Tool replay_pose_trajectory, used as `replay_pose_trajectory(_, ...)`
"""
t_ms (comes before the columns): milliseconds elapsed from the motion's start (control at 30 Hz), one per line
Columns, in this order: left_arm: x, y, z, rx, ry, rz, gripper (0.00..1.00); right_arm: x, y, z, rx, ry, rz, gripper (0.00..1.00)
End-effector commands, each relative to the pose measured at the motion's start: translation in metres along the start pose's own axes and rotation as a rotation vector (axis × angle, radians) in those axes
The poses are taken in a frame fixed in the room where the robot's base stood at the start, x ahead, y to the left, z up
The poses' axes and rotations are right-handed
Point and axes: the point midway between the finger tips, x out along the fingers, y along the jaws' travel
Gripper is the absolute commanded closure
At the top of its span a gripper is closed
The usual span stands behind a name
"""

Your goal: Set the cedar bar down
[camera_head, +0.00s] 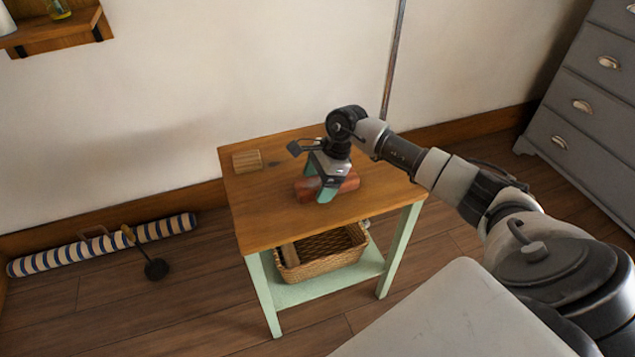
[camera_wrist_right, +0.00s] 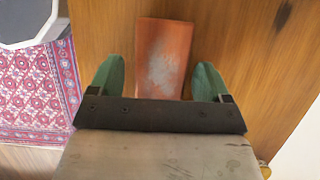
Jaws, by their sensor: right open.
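The cedar bar (camera_head: 306,191) is a reddish block lying flat on the wooden top of a small green-legged table (camera_head: 270,220). My right gripper (camera_head: 325,190) is down over the bar's middle and hides part of it. In the right wrist view the bar (camera_wrist_right: 164,55), with a pale worn patch, lies between the two green fingers of the right gripper (camera_wrist_right: 160,77). The fingers are spread, with a gap on each side of the bar. My left gripper is not in view.
A small grooved wooden block (camera_head: 247,160) lies at the tabletop's back left. A wicker basket (camera_head: 322,262) stands on the lower shelf. Grey drawers (camera_head: 585,110) stand at the right. A striped roll (camera_head: 100,246) lies by the wall. The tabletop's front left is clear.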

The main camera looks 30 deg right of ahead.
Motion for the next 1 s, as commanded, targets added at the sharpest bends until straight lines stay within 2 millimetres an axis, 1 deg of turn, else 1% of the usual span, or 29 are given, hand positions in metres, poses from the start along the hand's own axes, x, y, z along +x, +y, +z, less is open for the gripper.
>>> replay_pose_trajectory(33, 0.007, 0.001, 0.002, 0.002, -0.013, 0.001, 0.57, -0.013, -0.001, -0.001, 0.001, 0.002, -0.006, 0.22)
replay_pose_trajectory(100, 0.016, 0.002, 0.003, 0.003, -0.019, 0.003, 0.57, -0.029, -0.001, -0.001, 0.000, 0.003, -0.007, 0.22)
replay_pose_trajectory(300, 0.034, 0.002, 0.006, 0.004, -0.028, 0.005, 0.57, -0.073, -0.001, 0.000, -0.001, 0.002, -0.007, 0.22)
replay_pose_trajectory(400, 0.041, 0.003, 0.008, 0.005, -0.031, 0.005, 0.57, -0.091, -0.001, 0.000, 0.000, 0.002, -0.005, 0.22)
replay_pose_trajectory(500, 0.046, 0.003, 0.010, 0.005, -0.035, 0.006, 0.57, -0.103, -0.001, 0.000, 0.000, 0.001, -0.003, 0.22)
replay_pose_trajectory(600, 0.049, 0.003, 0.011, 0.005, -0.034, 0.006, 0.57, -0.111, 0.000, 0.000, 0.000, 0.001, -0.003, 0.22)
replay_pose_trajectory(700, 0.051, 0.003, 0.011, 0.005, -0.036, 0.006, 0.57, -0.114, 0.000, 0.000, 0.000, 0.000, -0.003, 0.22)
replay_pose_trajectory(1000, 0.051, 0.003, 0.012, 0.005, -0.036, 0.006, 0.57, -0.114, 0.000, 0.000, 0.000, 0.000, -0.002, 0.22)
